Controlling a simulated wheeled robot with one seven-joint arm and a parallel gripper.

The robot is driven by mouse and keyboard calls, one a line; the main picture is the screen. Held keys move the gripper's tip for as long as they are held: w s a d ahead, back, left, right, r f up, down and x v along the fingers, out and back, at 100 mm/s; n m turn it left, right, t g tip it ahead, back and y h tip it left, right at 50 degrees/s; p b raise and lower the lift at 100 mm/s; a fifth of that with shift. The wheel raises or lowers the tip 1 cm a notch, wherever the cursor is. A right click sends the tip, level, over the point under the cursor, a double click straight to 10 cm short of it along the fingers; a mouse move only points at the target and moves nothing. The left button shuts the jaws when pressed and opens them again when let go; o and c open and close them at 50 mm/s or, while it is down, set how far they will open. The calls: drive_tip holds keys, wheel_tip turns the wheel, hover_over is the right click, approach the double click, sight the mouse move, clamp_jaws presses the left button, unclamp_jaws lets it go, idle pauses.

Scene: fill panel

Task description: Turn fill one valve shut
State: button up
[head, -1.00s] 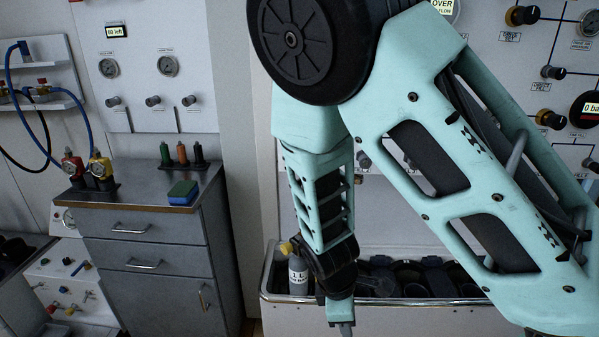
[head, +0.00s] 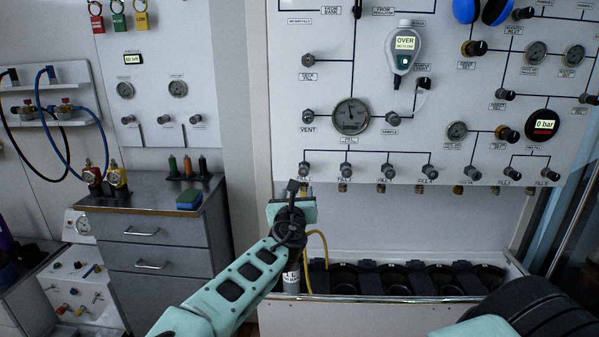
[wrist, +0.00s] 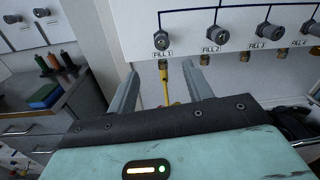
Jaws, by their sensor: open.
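The fill one valve (head: 305,168) is a dark grey knob at the left end of the lower row on the white panel. In the wrist view the fill one valve (wrist: 161,41) is above the "FILL 1" label. My gripper (wrist: 161,66) is open and empty, with its two fingers spread below the knob and apart from it. In the head view my gripper (head: 292,187) is in front of the panel, just below the knob. A yellow hose (wrist: 165,85) hangs from the fitting under fill one and shows between the fingers. The knob's turn position cannot be told.
Other fill valves (wrist: 218,37) stand in a row to the right. A grey cylinder (head: 291,281) stands in the rack (head: 400,298) below. A steel counter (head: 150,200) is at the left, with a blue-green sponge (head: 189,199). The central gauge (head: 351,116) is above the fill row.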

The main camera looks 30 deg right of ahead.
sight(303, 171)
drive_tip(key=p+x, duration=0.4)
drive_tip(key=x, duration=1.2)
drive_tip(key=shift+w+d+f, duration=0.1)
drive_tip(key=shift+w+d, duration=0.1)
drive_tip(key=shift+d, duration=0.1)
drive_tip(key=c, duration=1)
